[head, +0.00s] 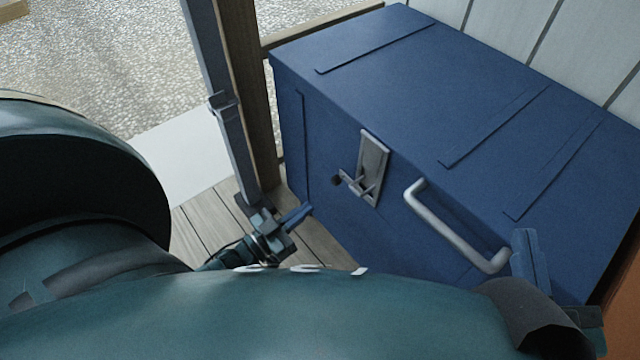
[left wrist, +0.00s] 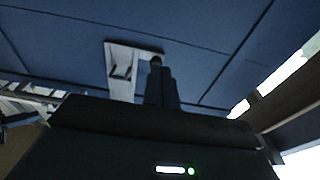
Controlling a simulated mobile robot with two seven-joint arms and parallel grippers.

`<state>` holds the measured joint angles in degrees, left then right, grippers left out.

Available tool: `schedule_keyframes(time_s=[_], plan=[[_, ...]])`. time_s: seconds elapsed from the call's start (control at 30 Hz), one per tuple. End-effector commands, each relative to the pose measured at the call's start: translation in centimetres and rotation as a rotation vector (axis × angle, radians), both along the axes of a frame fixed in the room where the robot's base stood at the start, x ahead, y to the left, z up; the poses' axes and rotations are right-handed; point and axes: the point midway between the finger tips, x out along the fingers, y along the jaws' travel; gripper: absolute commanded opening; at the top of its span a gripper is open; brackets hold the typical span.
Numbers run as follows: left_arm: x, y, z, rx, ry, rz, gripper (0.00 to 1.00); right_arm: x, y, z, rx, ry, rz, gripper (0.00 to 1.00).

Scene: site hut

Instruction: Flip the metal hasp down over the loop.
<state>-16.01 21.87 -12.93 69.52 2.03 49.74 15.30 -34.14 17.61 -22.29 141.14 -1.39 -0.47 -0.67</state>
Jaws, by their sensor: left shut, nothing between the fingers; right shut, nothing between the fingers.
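The metal hasp (head: 374,158) is a grey plate hanging down the front of a blue chest (head: 350,95). The loop (head: 354,184) is a small grey metal piece sticking out at the plate's lower part, with a dark round end. I cannot tell whether the plate sits flush over it. The pale hasp (left wrist: 121,60) and the loop (left wrist: 122,72) also show in the left wrist view. My left gripper (head: 306,209) is shut and empty, low and left of the hasp, apart from it. My right gripper (head: 524,236) is shut and empty beside the handle's right end.
A grey bar handle (head: 452,235) sticks out from the chest front, right of the hasp. A wooden post (head: 250,90) stands left of the chest. Plank floor (head: 205,215) shows below. My own arm covers the lower foreground.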

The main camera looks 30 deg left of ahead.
Motion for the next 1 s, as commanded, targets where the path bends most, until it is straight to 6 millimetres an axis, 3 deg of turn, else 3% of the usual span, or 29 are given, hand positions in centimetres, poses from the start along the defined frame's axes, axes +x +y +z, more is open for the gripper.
schedule_keyframes(time_s=[0.1, 0.3, 1.0], plan=[[-2.3, 0.9, -0.3, 0.0, 0.004, 0.001, 0.0, -0.1, -0.1, 0.2, -0.006, 0.007, -0.006, 0.0], [-4.5, 1.7, -0.7, 0.0, 0.002, 0.001, 0.0, 0.1, -0.2, 0.2, -0.018, 0.001, -0.012, 0.0], [-5.0, 1.8, -0.6, 0.0, 0.0, 0.001, 0.0, 0.1, -0.3, 0.3, -0.021, -0.003, -0.016, 0.0]])
